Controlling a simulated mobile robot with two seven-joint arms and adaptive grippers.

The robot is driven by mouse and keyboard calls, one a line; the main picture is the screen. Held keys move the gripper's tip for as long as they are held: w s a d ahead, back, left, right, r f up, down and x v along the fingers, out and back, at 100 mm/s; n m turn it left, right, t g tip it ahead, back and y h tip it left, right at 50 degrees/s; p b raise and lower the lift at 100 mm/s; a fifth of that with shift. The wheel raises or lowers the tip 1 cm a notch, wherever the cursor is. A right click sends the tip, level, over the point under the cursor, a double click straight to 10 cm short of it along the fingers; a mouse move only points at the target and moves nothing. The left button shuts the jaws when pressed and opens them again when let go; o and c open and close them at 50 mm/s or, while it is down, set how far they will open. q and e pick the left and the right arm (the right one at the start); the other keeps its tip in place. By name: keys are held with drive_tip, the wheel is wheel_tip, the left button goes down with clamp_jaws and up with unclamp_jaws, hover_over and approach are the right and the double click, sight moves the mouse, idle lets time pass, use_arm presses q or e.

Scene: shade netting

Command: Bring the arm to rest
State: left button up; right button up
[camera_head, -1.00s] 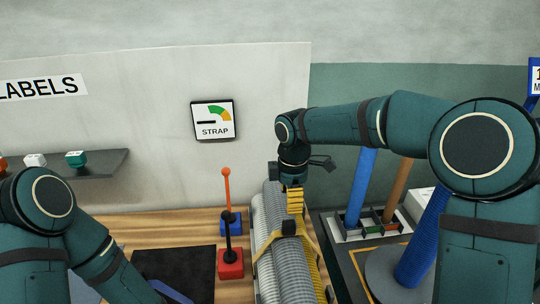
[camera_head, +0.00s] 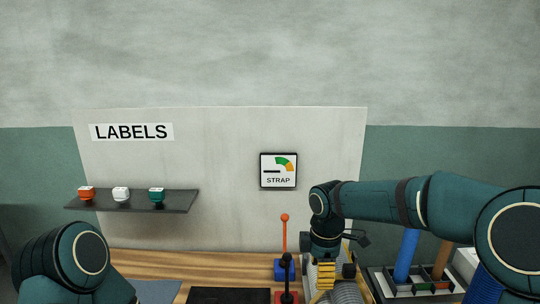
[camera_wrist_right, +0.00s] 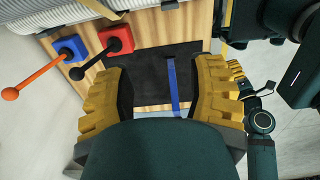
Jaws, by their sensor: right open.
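My right gripper (camera_head: 322,284) hangs fingers down at the right of the two levers, over or in front of the grey rolls (camera_head: 345,292). In the right wrist view its two yellow fingers (camera_wrist_right: 160,92) stand wide apart with nothing gripped. The black mat (camera_wrist_right: 145,62) and a blue strap (camera_wrist_right: 172,85) show between and beyond them. My left arm (camera_head: 70,262) is folded low at the left in the head view, its gripper out of that frame. A yellow-fingered gripper, apparently my left (camera_wrist_right: 238,78), partly shows at the right of the wrist view.
A red-based lever (camera_head: 287,297) and a blue-based lever (camera_head: 285,268) stand left of my right gripper. A shelf (camera_head: 130,204) with small coloured items is at the left. A tray (camera_head: 415,285) holding upright tubes is at the right.

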drive_tip(key=s+a+f+m+y, duration=0.1)
drive_tip(key=s+f+m, duration=0.3)
drive_tip(key=f, duration=0.4)
drive_tip(key=s+a+f+m+y, duration=0.1)
drive_tip(key=s+f+m, duration=0.3)
drive_tip(key=f, duration=0.4)
drive_tip(key=s+a+f+m+y, duration=0.2)
drive_tip(key=s+f+m, duration=0.2)
drive_tip(key=f, duration=0.4)
drive_tip(key=shift+s+f+m, duration=0.15)
drive_tip(key=shift+s+m, duration=0.15)
drive_tip(key=shift+s, duration=0.25)
drive_tip(key=s+d+f+m+t, duration=0.1)
drive_tip(key=s+d+f+m, duration=0.1)
drive_tip(key=s+f+m, duration=0.2)
drive_tip(key=s+m, duration=0.3)
drive_tip(key=s, duration=0.1)
drive_tip(key=shift+f+t, duration=0.25)
drive_tip(key=shift+t, duration=0.05)
